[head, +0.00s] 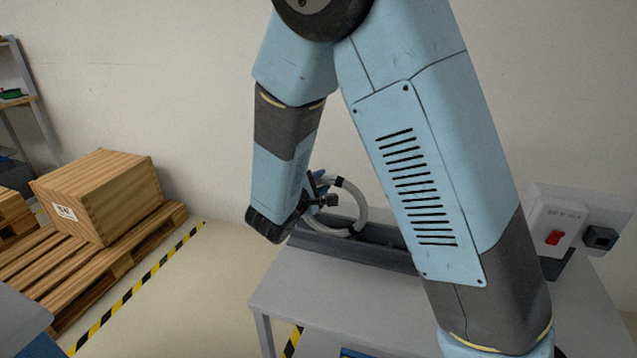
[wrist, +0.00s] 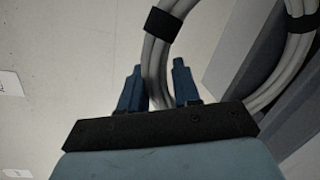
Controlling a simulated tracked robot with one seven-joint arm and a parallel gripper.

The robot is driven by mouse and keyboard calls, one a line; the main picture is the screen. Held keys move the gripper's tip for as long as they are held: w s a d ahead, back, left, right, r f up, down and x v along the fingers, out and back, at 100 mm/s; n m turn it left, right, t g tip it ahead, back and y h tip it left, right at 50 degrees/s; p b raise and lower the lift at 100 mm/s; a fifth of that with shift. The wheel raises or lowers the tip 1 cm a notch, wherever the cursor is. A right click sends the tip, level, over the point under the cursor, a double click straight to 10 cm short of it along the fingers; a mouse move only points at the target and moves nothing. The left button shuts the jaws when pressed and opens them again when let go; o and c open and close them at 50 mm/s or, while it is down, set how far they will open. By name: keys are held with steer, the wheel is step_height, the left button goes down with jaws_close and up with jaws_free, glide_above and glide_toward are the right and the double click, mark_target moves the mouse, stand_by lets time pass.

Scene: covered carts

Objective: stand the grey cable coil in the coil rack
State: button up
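The grey cable coil (head: 362,212) is upright at the left part of the dark grey coil rack (head: 385,256), on the grey table. My gripper (head: 323,190) is at the coil's left side. In the wrist view my gripper (wrist: 158,82) has one finger on each side of the coil's strands (wrist: 155,62) and appears closed on them. Dark bands wrap the coil. The rack (wrist: 245,45) lies to the right in the wrist view, behind the coil. I cannot tell whether the coil's lower edge rests in the rack.
The grey table top (head: 330,297) is clear in front of the rack. A switch box with a red switch (head: 553,237) stands at the right. A wooden crate (head: 100,197) sits on a pallet at the left, beside yellow-black floor tape (head: 140,285). A wall stands behind.

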steer(key=o, duration=0.5)
steer(key=shift+o, duration=0.2)
steer(key=v, duration=1.3)
steer(key=shift+s+a, duration=0.2)
steer(key=shift+s, duration=0.1)
steer(key=shift+d+r, duration=0.1)
